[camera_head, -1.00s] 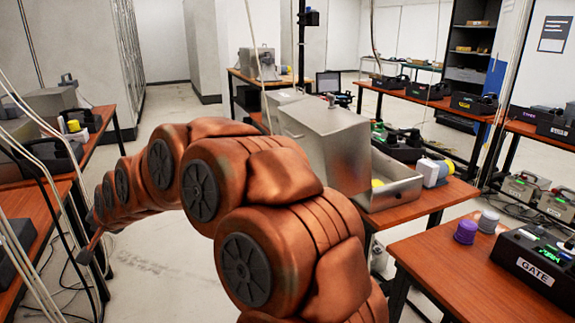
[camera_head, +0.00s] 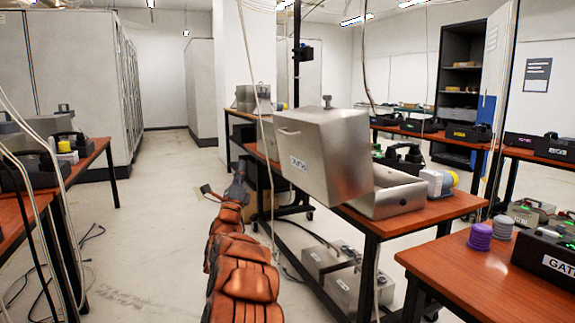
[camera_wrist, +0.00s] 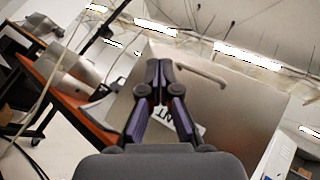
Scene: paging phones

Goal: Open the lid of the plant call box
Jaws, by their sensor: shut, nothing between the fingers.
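The plant call box is a brushed-metal box on the wooden table. Its lid (camera_head: 340,150) is raised, tilted up and back from the open lower tray (camera_head: 395,198). A handle and a partly legible label show on the lid's outer face. In the wrist view the lid (camera_wrist: 240,105) fills the right half, with its bar handle (camera_wrist: 203,73) beside the fingertips. My gripper (camera_wrist: 159,68) is shut and empty, in front of the lid's outer face; I cannot tell whether it touches. In the head view my gripper (camera_head: 238,185) is left of the lid, small and dark.
Grey metal boxes (camera_head: 325,262) sit below the table. A table with a purple knob (camera_head: 480,236) stands at right front. Another table with phones (camera_head: 70,150) is at left. Cables hang down.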

